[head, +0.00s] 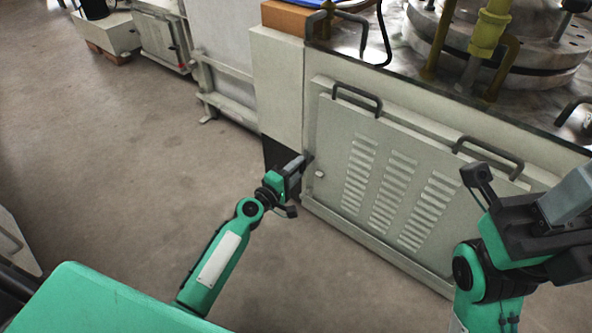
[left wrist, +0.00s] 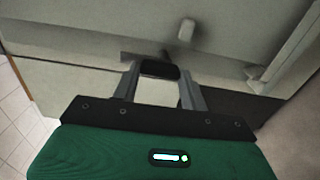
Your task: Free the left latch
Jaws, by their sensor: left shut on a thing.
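The louvred grey panel (head: 335,140) is upright on the front of the cabinet. My left gripper (head: 300,165) is at the panel's left edge, about halfway down. In the left wrist view its two grey fingers (left wrist: 161,88) are shut on the dark left latch (left wrist: 160,70), a black piece at the panel. In the head view the latch is mostly hidden by the gripper. A small pale knob (left wrist: 187,29) sticks out beside it and also shows in the head view (head: 319,174). My right gripper (head: 568,200) is raised in front of the panel's right side; its fingers are unclear.
Two dark handles, left (head: 357,97) and right (head: 488,156), sit along the panel's top. Above is a metal worktop (head: 400,60) with a round flanged machine and yellow pipes. The floor (head: 120,170) to the left is clear.

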